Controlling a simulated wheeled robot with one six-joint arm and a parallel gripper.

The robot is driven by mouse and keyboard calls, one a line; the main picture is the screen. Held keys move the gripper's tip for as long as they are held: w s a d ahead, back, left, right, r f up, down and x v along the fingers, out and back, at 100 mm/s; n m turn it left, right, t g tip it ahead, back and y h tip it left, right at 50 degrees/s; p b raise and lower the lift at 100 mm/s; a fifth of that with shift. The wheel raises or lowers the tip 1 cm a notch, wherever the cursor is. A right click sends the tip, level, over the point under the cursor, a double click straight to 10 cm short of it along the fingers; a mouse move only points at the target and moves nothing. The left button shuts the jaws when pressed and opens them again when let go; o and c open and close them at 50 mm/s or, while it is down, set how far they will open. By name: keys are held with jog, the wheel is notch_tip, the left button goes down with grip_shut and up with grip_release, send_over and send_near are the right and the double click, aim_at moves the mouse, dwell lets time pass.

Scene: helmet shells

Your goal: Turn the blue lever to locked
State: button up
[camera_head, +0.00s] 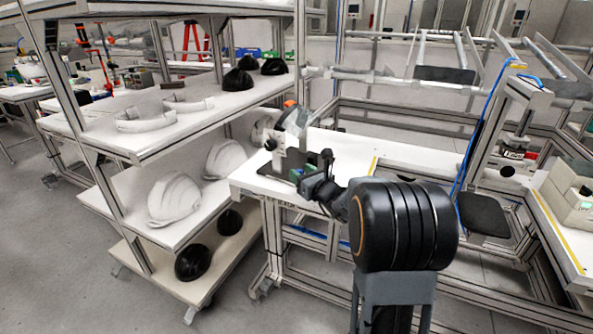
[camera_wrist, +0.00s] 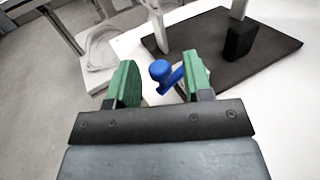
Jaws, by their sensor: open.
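In the wrist view the blue lever (camera_wrist: 160,71) has a rounded knob at its end and shows between the two green fingers of my gripper (camera_wrist: 160,84). The fingers are apart. The lever lies nearer the right finger; I cannot tell whether they touch. A dark base plate (camera_wrist: 215,58) with a small black block (camera_wrist: 240,41) lies beyond it on the white table. In the head view my arm reaches to a fixture (camera_head: 291,158) on the table's left end.
The white table (camera_head: 400,155) extends to the right of the fixture and is mostly clear. A shelf rack (camera_head: 145,150) on the left holds white helmet shells (camera_head: 175,198) and black ones (camera_head: 193,262). A blue cable (camera_head: 478,125) hangs at the right.

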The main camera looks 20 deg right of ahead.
jog(key=shift+x, duration=1.7)
